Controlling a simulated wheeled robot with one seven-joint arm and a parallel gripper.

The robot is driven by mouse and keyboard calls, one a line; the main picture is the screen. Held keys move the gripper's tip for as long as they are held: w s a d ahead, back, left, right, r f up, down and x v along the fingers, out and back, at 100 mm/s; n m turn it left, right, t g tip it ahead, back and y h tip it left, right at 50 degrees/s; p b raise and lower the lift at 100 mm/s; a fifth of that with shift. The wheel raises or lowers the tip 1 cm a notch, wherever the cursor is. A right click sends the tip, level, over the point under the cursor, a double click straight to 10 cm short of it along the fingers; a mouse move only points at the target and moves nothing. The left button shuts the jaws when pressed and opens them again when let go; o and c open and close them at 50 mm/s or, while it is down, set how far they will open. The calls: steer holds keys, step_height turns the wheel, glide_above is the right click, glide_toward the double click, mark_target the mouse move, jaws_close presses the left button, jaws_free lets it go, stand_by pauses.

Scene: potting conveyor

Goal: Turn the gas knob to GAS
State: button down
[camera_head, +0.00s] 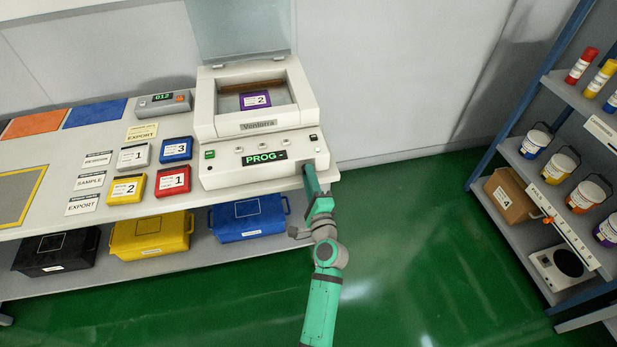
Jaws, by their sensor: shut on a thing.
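A cream-coloured machine (257,119) labelled "Ventorra" stands on the right end of the bench. Its lid is open, and its front panel has small round controls and a green "PROG-" display (264,158). My gripper (308,168) is at the right end of this front panel, reaching up to it from below. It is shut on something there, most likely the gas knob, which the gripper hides. I cannot read the knob's marking or its pointing direction.
A purple "2" cartridge (255,99) lies inside the machine's chamber. Several numbered boxes, such as a red one (173,181), sit left of the machine. Bins stand on the lower shelf, including a blue one (247,219). Green floor (420,240) lies clear before the right rack.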

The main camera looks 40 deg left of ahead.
stand_by(0.3)
steer(key=c, duration=1.6)
jaws_free()
steer(key=shift+d, duration=0.1)
steer(key=shift+o, duration=0.2)
steer(key=s+d+f+n+h, duration=0.2)
steer(key=s+d+f+n, duration=0.1)
steer(key=d, duration=0.5)
steer(key=s+d+f+n+t+h, duration=0.1)
steer(key=s+d+f+n+h, duration=0.1)
steer(key=s+d+n, duration=0.4)
steer(key=s+d+f+n+h, duration=0.3)
steer(key=s+d+f+n, duration=0.1)
steer(key=d, duration=0.7)
steer(key=shift+s+n+t, duration=0.3)
steer(key=shift+s+n, duration=0.35)
steer(key=shift+n, duration=0.05)
